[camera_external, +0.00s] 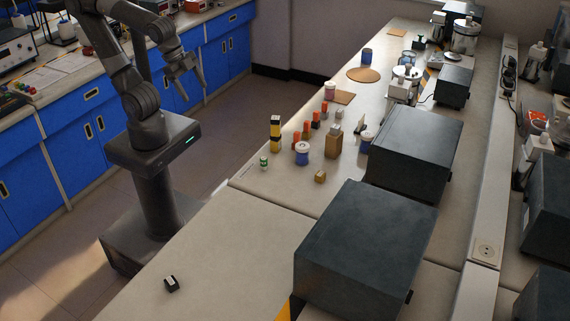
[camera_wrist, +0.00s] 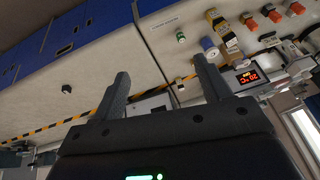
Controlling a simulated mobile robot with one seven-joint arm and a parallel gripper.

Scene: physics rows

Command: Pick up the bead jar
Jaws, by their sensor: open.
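Several small jars stand on the long pale bench, and I cannot tell for certain which is the bead jar. The likeliest is a blue jar with a white lid (camera_external: 302,153), upright near the bench's left edge; it also shows in the wrist view (camera_wrist: 209,47), near the tip of the right finger. A similar blue and white jar (camera_external: 366,142) stands farther right, beside a dark box. A small green and white bottle (camera_external: 264,162) is left of the first jar. My gripper (camera_external: 196,92) is open and empty, over the aisle left of the bench, apart from every jar.
Yellow-black blocks (camera_external: 275,134), a wooden block (camera_external: 333,142), a small tan block (camera_external: 320,177) and orange-topped pieces (camera_external: 306,129) crowd around the jar. Large dark boxes (camera_external: 365,255) line the bench's right side. The near bench is mostly clear, with a small black object (camera_external: 171,284).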

